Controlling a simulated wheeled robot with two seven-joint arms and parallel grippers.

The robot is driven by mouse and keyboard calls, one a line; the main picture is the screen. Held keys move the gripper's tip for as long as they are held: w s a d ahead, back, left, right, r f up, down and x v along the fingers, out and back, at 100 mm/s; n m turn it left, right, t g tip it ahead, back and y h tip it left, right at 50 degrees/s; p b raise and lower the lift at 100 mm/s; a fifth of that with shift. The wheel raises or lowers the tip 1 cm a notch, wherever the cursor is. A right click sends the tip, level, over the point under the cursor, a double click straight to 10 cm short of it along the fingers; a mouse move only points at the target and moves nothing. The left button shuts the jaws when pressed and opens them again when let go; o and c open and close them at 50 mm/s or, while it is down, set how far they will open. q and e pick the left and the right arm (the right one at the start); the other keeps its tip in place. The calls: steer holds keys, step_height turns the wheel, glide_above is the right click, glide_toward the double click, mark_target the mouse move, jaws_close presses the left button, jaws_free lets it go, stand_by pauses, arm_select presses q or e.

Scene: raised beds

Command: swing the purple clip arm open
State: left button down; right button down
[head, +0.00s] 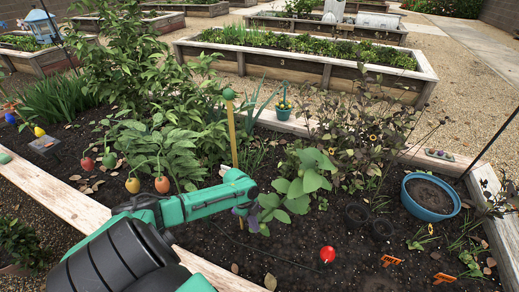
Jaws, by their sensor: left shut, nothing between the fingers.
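A yellow stake (233,133) with a green ball on top stands upright in the soil of the near bed. A small purple piece (252,224), which looks like the clip arm, shows low beside the stake, just below my left gripper. Most of the clip is hidden behind the gripper and leaves, so I cannot tell its angle. My left gripper (247,191) is shut and empty in front of the stake. I cannot tell whether it touches the clip. My right gripper is not in view.
Leafy plants (165,148) crowd the left of the stake, and a broad-leaved plant (310,180) stands close on its right. A red ball marker (327,254) is at the front. A blue pot (430,214) stands at the right. Bare soil lies in front.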

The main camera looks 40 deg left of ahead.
arm_select(q)
steer(key=s+a+m+g, duration=0.1)
steer(key=s+a+m, duration=0.1)
steer(key=m, duration=0.1)
steer(key=shift+s+a+m, duration=0.3)
steer(key=shift+s+a, duration=0.1)
steer(key=shift+s+d+p, duration=0.2)
steer(key=shift+s+p, duration=0.6)
steer(key=shift+p, duration=0.15)
